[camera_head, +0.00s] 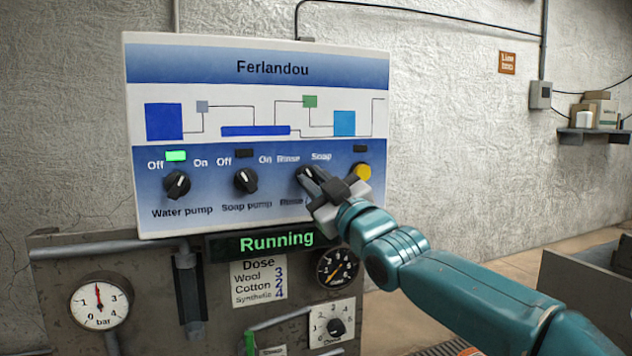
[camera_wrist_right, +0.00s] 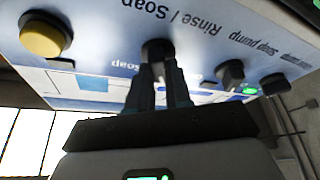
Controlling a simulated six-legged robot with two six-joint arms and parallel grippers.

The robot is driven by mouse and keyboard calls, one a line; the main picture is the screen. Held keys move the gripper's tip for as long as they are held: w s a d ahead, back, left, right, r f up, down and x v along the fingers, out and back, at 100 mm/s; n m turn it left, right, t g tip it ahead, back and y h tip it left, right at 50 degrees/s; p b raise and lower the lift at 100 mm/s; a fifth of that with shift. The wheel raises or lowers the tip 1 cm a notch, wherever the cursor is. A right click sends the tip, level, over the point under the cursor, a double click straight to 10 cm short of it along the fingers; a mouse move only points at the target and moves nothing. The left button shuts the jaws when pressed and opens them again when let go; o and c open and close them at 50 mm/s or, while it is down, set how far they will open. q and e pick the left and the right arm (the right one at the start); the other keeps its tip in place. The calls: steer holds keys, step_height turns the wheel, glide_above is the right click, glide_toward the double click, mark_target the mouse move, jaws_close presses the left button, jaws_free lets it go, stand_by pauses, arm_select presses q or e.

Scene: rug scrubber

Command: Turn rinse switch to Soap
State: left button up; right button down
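The rinse switch (camera_head: 304,172) is a round black knob between the words Rinse and Soap on the white and blue Ferlandou panel (camera_head: 258,108). My right gripper (camera_head: 314,182) reaches it from the lower right, and its fingers partly cover the knob and the label below. In the right wrist view the two fingers (camera_wrist_right: 158,72) come close together with the rinse switch (camera_wrist_right: 157,46) between their tips, and they look shut on it. The knob's exact pointing direction is hidden. My left gripper is in neither view.
The soap pump knob (camera_head: 246,181) and water pump knob (camera_head: 176,185) are left of the rinse switch. A yellow button (camera_head: 362,171) sits close to its right, beside my gripper. A green Running display (camera_head: 276,241) and gauges are below.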

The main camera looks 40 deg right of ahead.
steer(key=m+h, duration=0.1)
steer(key=m, duration=0.2)
steer(key=m+h+b, duration=0.1)
steer(key=m+h, duration=0.1)
steer(key=m, duration=0.1)
steer(key=m+h, duration=0.2)
steer(key=m, duration=0.2)
steer(key=shift+w+a, duration=0.1)
steer(key=shift+a, duration=0.1)
steer(key=m+g+h+p, duration=0.1)
steer(key=m, duration=0.2)
steer(key=m+g+h, duration=0.1)
steer(key=m+h, duration=0.1)
steer(key=m, duration=0.2)
steer(key=shift+p, duration=0.35)
steer(key=shift+f+m, duration=0.1)
steer(key=shift+m, duration=0.3)
steer(key=c, duration=1)
jaws_free()
steer(key=shift+h, duration=0.4)
steer(key=shift+c, duration=0.2)
